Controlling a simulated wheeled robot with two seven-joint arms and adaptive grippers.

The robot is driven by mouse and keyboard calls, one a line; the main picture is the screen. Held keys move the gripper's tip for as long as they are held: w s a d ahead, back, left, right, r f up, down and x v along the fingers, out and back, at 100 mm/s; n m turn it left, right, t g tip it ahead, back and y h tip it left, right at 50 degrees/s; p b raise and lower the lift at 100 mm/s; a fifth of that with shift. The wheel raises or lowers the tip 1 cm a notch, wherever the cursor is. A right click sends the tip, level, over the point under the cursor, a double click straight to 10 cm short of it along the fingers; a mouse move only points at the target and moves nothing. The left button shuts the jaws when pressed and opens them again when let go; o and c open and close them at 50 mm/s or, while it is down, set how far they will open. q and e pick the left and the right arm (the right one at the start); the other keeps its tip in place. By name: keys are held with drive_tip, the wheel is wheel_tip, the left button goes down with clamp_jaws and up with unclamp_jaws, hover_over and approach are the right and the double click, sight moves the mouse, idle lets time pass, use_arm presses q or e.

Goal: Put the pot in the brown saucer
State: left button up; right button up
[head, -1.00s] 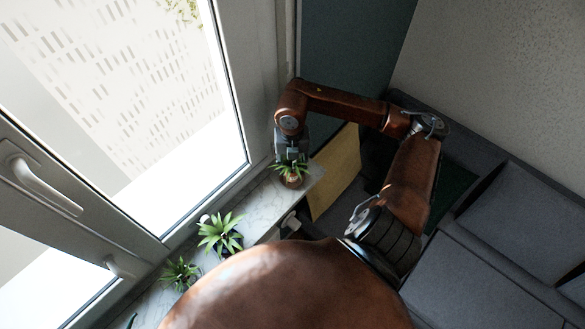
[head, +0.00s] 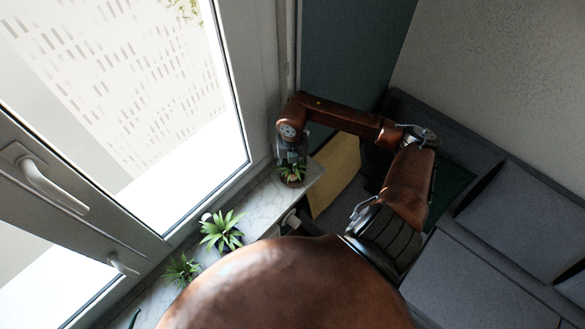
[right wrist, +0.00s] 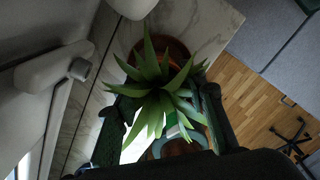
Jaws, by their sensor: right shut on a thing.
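In the head view my right gripper (head: 291,160) is at the far end of the windowsill, pointing down and shut on a potted plant (head: 291,172). In the right wrist view the plant's spiky green leaves (right wrist: 160,92) spread between the fingers and hide most of the pot. The brown saucer (right wrist: 178,48) shows as a round reddish-brown shape on the marble, partly behind the leaves. In the head view brown (head: 292,184) shows right under the plant. I cannot tell whether the pot touches the saucer. My left gripper is not in view.
The narrow marble sill (head: 262,205) runs along the window. Two more plants stand nearer, one in a dark pot (head: 222,232) and one at the lower left (head: 181,270). A window handle (head: 45,188) juts out at left. A grey sofa (head: 490,270) is at right.

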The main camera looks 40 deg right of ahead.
sight(292, 170)
drive_tip(key=o, duration=1.3)
drive_tip(key=shift+r, duration=0.25)
wheel_tip(292, 170, up, 12)
drive_tip(key=shift+f+b, duration=0.1)
drive_tip(key=shift+b, duration=0.75)
